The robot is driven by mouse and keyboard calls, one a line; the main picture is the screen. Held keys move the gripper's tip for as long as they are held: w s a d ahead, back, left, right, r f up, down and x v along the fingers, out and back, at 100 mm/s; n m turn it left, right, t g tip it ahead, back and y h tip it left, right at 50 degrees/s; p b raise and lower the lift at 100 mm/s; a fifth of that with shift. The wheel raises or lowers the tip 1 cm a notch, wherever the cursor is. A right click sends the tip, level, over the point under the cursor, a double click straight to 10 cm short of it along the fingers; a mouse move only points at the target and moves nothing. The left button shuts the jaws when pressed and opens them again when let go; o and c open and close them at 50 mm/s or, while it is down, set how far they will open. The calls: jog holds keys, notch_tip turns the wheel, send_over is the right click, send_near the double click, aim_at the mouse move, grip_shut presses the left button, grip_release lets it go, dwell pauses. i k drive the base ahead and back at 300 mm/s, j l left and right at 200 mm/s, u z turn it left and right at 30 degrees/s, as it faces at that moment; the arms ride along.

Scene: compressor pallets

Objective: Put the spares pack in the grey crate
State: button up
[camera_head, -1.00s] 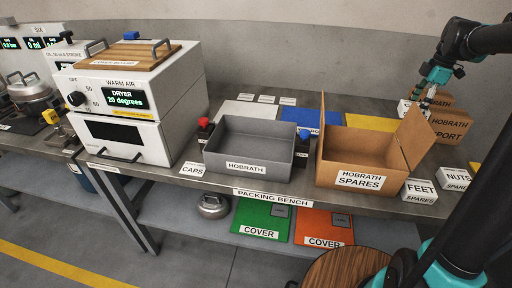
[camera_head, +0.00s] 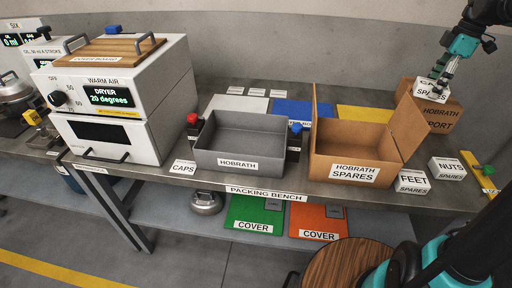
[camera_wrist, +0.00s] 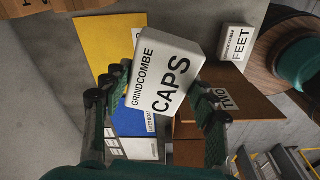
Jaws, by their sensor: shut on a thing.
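My gripper (camera_head: 443,76) is shut on a white box pack (camera_head: 432,91), held in the air above the brown carton at the back right. In the wrist view the pack (camera_wrist: 165,75) reads "GRINDCOMBE CAPS" and sits between the fingers of my gripper (camera_wrist: 165,100). The grey crate (camera_head: 238,163), labelled "HOBRATH", stands open and empty on the packing bench, left of the open cardboard box and well left of my gripper.
The open cardboard box (camera_head: 353,174), with raised flaps, stands between my gripper and the crate. The brown carton (camera_head: 438,118) is below my gripper. The dryer (camera_head: 118,145) stands left.

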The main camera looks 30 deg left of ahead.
aim_at(245, 149)
jog(key=k+j+z, duration=0.6)
jog(key=k, duration=0.25)
jog(key=k+j+u, duration=0.2)
jog(key=k+j, duration=0.25)
jog(key=k, duration=0.2)
jog(key=i+u, duration=0.2)
jog(key=u, duration=0.15)
jog(key=i+l+u, duration=0.15)
jog(key=u, duration=0.2)
jog(key=i+l+u, duration=0.15)
jog(key=u, duration=0.2)
